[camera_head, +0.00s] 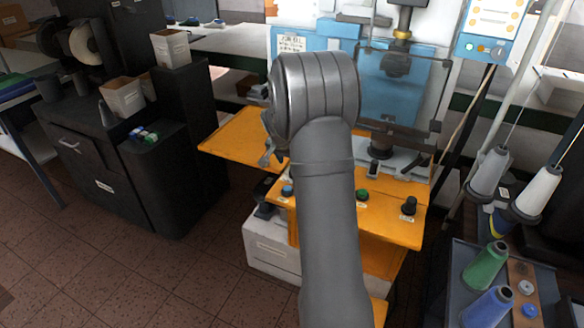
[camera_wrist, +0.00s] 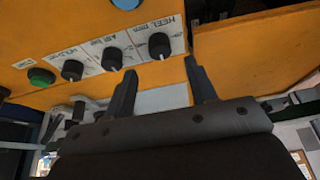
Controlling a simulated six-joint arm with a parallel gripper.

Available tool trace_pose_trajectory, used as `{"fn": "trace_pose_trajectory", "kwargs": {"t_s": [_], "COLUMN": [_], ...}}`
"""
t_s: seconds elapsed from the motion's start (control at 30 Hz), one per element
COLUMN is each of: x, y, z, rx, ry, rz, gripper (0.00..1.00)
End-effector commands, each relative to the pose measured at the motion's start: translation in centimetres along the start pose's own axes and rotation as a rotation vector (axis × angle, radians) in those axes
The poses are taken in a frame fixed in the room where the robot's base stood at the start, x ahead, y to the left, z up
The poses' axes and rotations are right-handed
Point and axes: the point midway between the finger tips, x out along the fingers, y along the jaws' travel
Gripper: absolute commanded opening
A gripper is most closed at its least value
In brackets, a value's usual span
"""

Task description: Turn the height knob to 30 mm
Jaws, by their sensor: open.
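In the wrist view, a black round knob (camera_wrist: 159,46) sits on the orange panel beside a white label that seems to read HEEL mm. Its pointer and the scale figures are too small to read. My gripper (camera_wrist: 160,69) is open and empty. Its two dark fingers point toward this knob, which appears between and just beyond the fingertips, with no visible contact. In the head view, my arm covers most of the gripper and this knob cannot be made out.
Two more black knobs, the nearer one (camera_wrist: 111,58) and another (camera_wrist: 72,70), and a green button (camera_wrist: 40,77) sit left of it in a row. In the head view, the orange machine table (camera_head: 235,140) carries a green button (camera_head: 362,195) and a black knob (camera_head: 409,206).

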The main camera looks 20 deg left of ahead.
Motion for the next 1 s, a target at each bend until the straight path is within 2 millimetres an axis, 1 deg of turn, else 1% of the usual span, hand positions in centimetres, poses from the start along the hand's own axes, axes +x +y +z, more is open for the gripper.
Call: {"fn": "trace_pose_trajectory", "kwargs": {"t_s": [0.03, 0.2, 0.3, 0.43, 0.5, 0.63, 1.0], "x": [-1.4, -5.4, -7.5, -9.7, -10.4, -11.2, -11.3], "y": [-0.1, -0.1, -0.1, -0.1, 0.0, -0.1, 0.0], "z": [-0.1, -0.1, -0.1, -0.1, 0.0, 0.0, 0.0], "rx": [0.0, -0.002, -0.001, -0.001, -0.001, -0.001, -0.001], "ry": [0.003, 0.003, 0.003, 0.002, 0.001, 0.001, 0.0], "rz": [-0.002, -0.002, -0.002, -0.002, 0.0, -0.001, 0.001], "gripper": [0.52, 0.52, 0.52, 0.52, 0.52, 0.52, 0.52]}}
